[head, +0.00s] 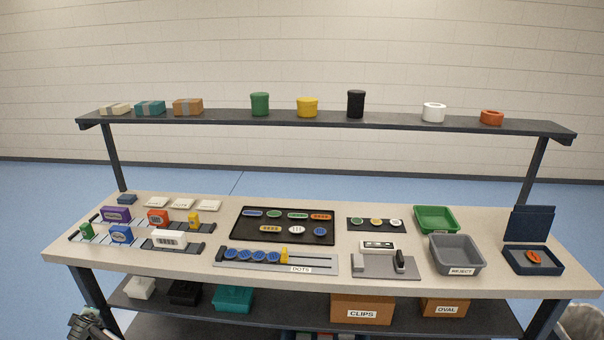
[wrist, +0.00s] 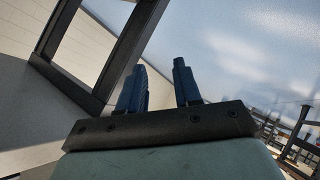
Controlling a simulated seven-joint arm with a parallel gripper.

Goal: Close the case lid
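The case (head: 533,262) is a dark blue open box at the right end of the bench. Its lid (head: 531,223) stands upright at the back of the case, open. An orange oval piece (head: 534,257) lies inside the case. My gripper shows in the wrist view (wrist: 160,88) with its two blue fingers apart and nothing between them. In the head view, part of my arm shows at the lower left corner, below the bench and far from the case.
A grey bin labelled REJECT (head: 456,254) and a green bin (head: 436,219) stand left of the case. A shelf (head: 330,123) with rolls and boxes runs above the bench, its right post (head: 536,170) behind the lid. The bench's front edge is mostly clear.

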